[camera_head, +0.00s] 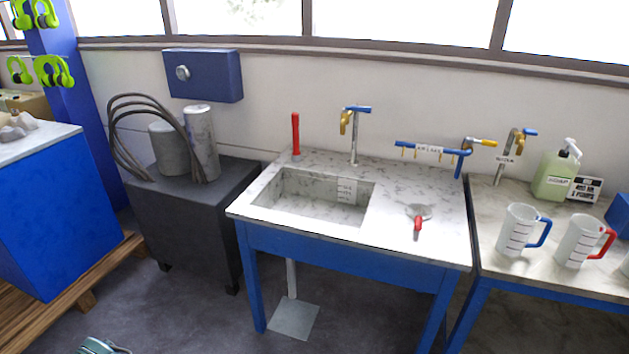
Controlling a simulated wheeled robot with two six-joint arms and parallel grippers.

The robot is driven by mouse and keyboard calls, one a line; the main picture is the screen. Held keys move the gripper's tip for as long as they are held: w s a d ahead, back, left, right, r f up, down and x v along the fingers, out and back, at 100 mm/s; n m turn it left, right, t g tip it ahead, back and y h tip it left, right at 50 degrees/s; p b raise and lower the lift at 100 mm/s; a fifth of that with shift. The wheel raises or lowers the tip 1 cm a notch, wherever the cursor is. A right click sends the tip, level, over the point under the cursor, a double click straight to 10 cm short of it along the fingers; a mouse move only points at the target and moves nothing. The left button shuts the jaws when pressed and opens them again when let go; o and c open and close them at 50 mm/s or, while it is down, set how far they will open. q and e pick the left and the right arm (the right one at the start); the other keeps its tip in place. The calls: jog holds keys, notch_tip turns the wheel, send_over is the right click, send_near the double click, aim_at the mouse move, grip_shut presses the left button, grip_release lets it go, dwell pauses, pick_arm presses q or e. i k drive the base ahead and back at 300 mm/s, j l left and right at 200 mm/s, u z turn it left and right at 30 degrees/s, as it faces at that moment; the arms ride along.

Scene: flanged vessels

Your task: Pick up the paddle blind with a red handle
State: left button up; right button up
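A paddle blind, a flat round grey disc (420,211) with a short red handle (418,224), lies on the right part of the marble-like sink counter (394,238). The handle points toward the counter's front edge. It lies to the right of the sink basin, with clear counter around it. Neither of my grippers can be made out in the head view. A small teal-grey part (101,346) is cut off at the bottom left edge, and I cannot tell what it is.
A red upright bar (295,134) and a tap (354,138) stand behind the sink basin (310,203). A blue rail with hooks (423,148) is behind the blind. Measuring jugs (518,231) stand on the right table. A dark cabinet (192,219) is left. Open floor lies in front.

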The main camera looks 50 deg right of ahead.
aim_at(418, 211)
jog(key=z, duration=2.55)
